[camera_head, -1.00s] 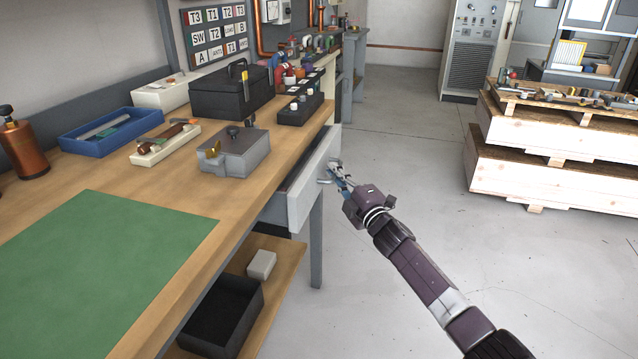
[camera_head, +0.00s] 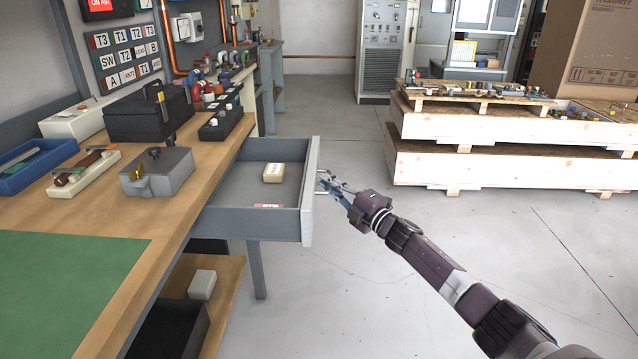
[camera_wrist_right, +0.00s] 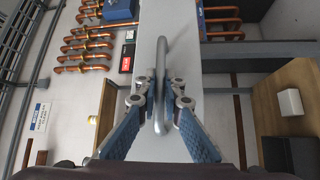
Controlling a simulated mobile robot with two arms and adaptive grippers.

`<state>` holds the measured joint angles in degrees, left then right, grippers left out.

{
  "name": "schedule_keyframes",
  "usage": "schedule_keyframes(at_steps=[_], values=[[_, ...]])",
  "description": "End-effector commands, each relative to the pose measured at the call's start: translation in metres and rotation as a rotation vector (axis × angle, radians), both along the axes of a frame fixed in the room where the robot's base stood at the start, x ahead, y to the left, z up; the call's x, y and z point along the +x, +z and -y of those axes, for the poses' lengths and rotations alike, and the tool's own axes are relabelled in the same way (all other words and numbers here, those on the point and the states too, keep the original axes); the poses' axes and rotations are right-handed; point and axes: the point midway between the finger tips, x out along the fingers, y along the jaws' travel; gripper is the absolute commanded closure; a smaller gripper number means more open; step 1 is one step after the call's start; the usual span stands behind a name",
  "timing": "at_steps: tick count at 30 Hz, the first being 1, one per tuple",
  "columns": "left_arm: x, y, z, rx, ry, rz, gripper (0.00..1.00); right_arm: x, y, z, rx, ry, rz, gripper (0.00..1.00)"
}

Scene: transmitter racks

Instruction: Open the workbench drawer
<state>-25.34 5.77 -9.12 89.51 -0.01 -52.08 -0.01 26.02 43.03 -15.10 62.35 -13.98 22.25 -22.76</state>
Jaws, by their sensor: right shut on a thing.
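The workbench drawer (camera_head: 252,222) is grey and stands pulled well out from under the wooden worktop (camera_head: 215,150). A small cream box (camera_head: 273,172) and a red-and-white item (camera_head: 268,206) lie inside it. My right gripper (camera_head: 325,187) is at the outer side of the drawer's front panel (camera_head: 310,190), shut on the bar handle (camera_wrist_right: 163,85). In the right wrist view the fingers (camera_wrist_right: 160,105) sit on both sides of the handle, close to the pale front panel (camera_wrist_right: 150,40). My left gripper is not in view.
The worktop holds a grey metal box (camera_head: 157,172), a black toolbox (camera_head: 148,113) and a green mat (camera_head: 65,285). A lower shelf (camera_head: 222,285) lies beneath. Pallets (camera_head: 480,165) stand at the back right. The floor right of the drawer is clear.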

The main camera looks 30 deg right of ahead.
Motion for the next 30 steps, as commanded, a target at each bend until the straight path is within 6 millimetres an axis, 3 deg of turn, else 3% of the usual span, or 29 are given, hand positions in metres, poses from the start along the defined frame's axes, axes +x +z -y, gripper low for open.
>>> schedule_keyframes(at_steps=[11,12,14,23,30], values=[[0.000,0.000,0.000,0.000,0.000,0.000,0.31,0.000,0.003,0.005,0.001,-0.008,0.004,1.00],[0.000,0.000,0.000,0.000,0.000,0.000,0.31,0.000,0.004,0.005,0.001,-0.008,0.004,0.90],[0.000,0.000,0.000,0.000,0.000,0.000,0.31,0.000,0.003,0.005,0.001,-0.008,0.004,0.84],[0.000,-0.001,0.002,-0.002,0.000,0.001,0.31,-0.001,0.001,0.003,0.001,-0.003,0.001,0.84],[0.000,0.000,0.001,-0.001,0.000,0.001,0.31,-0.020,-0.004,0.006,0.001,-0.003,-0.002,0.84]])
